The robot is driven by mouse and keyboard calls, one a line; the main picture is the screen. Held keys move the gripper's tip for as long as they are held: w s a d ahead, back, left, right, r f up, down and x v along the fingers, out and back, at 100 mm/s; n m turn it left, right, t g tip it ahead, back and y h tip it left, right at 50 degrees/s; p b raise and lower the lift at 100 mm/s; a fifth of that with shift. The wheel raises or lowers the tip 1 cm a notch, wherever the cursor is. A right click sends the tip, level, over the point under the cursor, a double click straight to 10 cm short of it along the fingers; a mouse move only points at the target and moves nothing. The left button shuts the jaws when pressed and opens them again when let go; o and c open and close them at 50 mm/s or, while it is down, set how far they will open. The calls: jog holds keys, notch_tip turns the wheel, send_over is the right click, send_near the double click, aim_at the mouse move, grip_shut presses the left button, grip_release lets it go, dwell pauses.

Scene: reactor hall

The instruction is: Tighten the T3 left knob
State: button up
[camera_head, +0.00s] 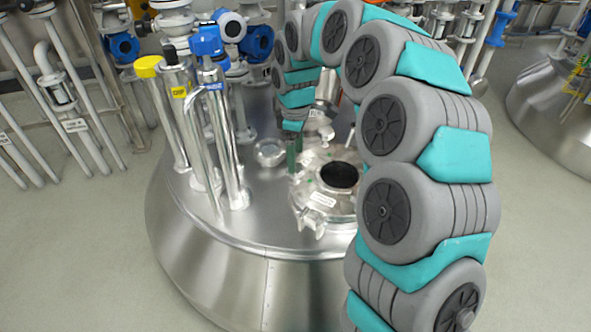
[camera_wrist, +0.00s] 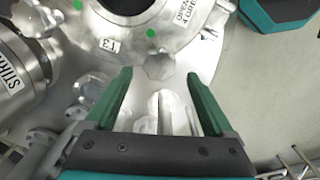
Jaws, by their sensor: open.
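The T3 label (camera_wrist: 111,45) sits on the round metal hatch (camera_wrist: 132,30) in the wrist view. A silver lobed knob (camera_wrist: 160,66) stands at the hatch's rim, between and just beyond my fingertips. Another lobed knob (camera_wrist: 37,18) is at the upper left. I cannot tell which is the left knob. My gripper (camera_wrist: 159,75) is open and empty, with its two green fingers apart. In the head view my gripper (camera_head: 294,158) hangs at the far left side of the hatch (camera_head: 328,205), partly covering what is behind it.
The hatch has a dark round opening (camera_head: 339,175) and is on a steel vessel (camera_head: 230,250). Tall pipes with a yellow cap (camera_head: 148,66) and a blue valve (camera_head: 206,41) rise to its left. A "STIRR" labelled cylinder (camera_wrist: 22,72) is at the wrist view's left.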

jog(key=n, duration=0.5)
jog(key=shift+f+n, duration=0.1)
jog(key=shift+n, duration=0.3)
notch_tip(320, 180, down, 6)
jog(key=shift+r+b, duration=0.1)
jog(key=shift+b, duration=0.4)
jog(key=shift+c, duration=0.4)
